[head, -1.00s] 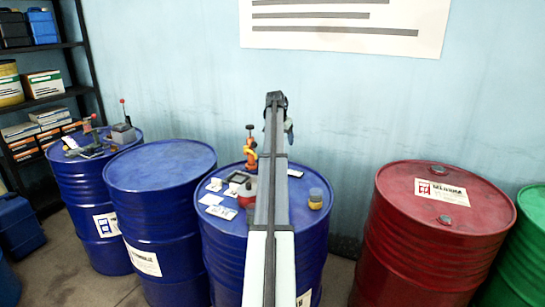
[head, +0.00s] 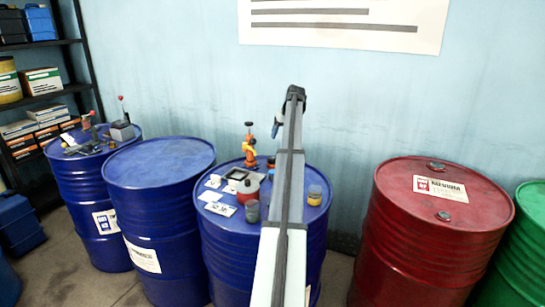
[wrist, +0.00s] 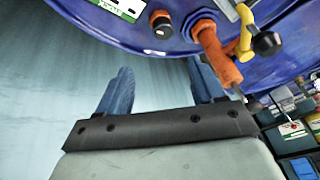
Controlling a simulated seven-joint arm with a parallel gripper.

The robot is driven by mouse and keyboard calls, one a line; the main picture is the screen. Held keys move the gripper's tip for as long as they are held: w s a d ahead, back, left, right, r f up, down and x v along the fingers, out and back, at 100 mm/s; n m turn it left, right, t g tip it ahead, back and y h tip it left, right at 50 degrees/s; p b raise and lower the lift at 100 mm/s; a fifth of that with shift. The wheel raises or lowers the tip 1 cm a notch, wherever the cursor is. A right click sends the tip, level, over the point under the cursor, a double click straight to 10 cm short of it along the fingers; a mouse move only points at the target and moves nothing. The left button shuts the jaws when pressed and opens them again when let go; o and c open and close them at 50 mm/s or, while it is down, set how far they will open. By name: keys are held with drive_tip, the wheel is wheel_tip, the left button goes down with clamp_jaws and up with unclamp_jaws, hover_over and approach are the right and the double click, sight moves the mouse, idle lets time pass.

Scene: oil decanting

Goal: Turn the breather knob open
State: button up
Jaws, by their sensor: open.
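The middle blue drum (head: 225,262) carries an orange pump-like fitting (head: 249,160) with a dark top and a yellow lever. In the wrist view the orange fitting (wrist: 215,55) lies beyond the right finger, with its yellow lever (wrist: 245,32) and a black ball knob (wrist: 267,43). A small round orange cap (wrist: 161,24) sits on the drum top beside it. I cannot tell for certain which part is the breather knob. My gripper (wrist: 160,68) is open and empty, its blue fingers apart from the cap. In the head view my arm hides most of the gripper (head: 276,128).
On the drum are a red pot (head: 248,190), a grey cup (head: 252,211), a yellow jar (head: 314,196) and white cards (head: 221,208). Another blue drum (head: 160,165) stands left, a red drum (head: 430,225) right. The wall is close behind.

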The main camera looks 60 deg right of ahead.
sight(272, 157)
drive_tip(key=w+f+n, duration=0.1)
drive_tip(key=f, duration=0.3)
drive_tip(key=w+d+f+n, duration=0.1)
drive_tip(key=w+f+n, duration=0.1)
drive_tip(key=f, duration=0.2)
drive_tip(key=w+f+n, duration=0.1)
drive_tip(key=w+f, duration=0.1)
drive_tip(key=f, duration=0.2)
drive_tip(key=shift+w+d+f+n, duration=0.15)
drive_tip(key=shift+f+n, duration=0.15)
drive_tip(key=shift+f, duration=0.1)
drive_tip(key=shift+c, duration=0.2)
drive_tip(key=c, duration=1)
drive_tip(key=shift+m+h, duration=0.4)
drive_tip(key=shift+m, duration=1.1)
drive_tip(key=o, duration=1)
drive_tip(key=shift+o, duration=0.2)
